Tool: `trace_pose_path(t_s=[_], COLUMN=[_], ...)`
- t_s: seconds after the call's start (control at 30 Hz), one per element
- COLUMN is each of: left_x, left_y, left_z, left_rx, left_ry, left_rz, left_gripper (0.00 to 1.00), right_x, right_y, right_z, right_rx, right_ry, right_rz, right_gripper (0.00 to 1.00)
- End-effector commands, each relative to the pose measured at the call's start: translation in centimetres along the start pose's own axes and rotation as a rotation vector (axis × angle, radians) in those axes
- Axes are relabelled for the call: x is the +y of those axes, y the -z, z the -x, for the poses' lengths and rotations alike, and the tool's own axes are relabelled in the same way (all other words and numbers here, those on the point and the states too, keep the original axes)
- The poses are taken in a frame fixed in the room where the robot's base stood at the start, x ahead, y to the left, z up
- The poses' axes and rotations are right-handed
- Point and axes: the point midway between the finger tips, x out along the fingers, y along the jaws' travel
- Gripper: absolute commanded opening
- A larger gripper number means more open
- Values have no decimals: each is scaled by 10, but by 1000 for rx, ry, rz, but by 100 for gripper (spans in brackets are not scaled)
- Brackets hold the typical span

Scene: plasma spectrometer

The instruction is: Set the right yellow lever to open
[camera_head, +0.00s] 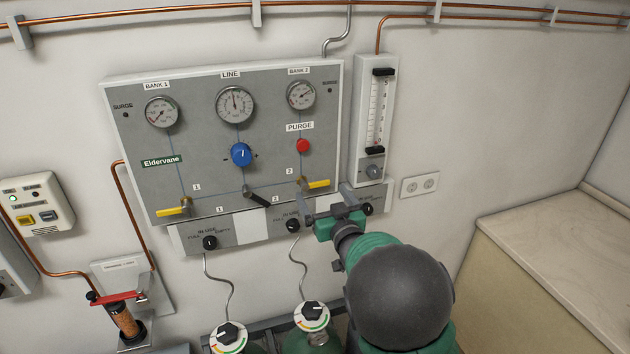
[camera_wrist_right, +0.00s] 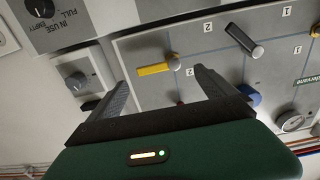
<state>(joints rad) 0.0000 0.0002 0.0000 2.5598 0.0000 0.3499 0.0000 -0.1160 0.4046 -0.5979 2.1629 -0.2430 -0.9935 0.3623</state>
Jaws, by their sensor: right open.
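The right yellow lever (camera_head: 318,184) is on the grey panel below the PURGE button, beside the label 2. Its handle points right from its pivot, nearly level. In the right wrist view the yellow lever (camera_wrist_right: 155,69) shows ahead, between the lines of the two fingers. My right gripper (camera_head: 325,199) is open and empty, just below the lever in the head view, with its fingers toward the panel. I see no contact with the lever. My left gripper is not in view.
A black lever (camera_head: 257,196) sits left of the right yellow lever, and another yellow lever (camera_head: 171,211) is at the panel's lower left. Black knobs (camera_head: 292,225) line the strip below. A flowmeter (camera_head: 375,120) stands right of the panel. A counter (camera_head: 560,240) is at right.

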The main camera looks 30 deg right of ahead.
Motion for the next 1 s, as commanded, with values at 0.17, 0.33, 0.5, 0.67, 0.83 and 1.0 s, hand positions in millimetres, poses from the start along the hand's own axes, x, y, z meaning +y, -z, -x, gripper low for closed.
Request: trace_pose_path(t_s=[0.17, 0.33, 0.5, 0.67, 0.83, 1.0], left_x=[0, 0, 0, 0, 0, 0], left_y=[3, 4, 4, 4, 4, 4], left_z=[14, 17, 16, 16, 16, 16], left_rx=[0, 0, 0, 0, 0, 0], left_ry=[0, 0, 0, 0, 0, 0], left_rz=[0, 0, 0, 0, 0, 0], left_gripper=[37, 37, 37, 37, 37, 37], right_x=[0, 1, 1, 0, 0, 1], right_y=[3, 1, 1, 0, 0, 0], right_z=[-37, -52, -54, -54, -54, -53], right_rx=[0, 0, 1, 1, 0, 0], right_ry=[0, -1, -1, -1, -1, -1], right_rz=[2, 0, -2, -1, -1, -1], right_gripper=[95, 95, 95, 84, 62, 40])
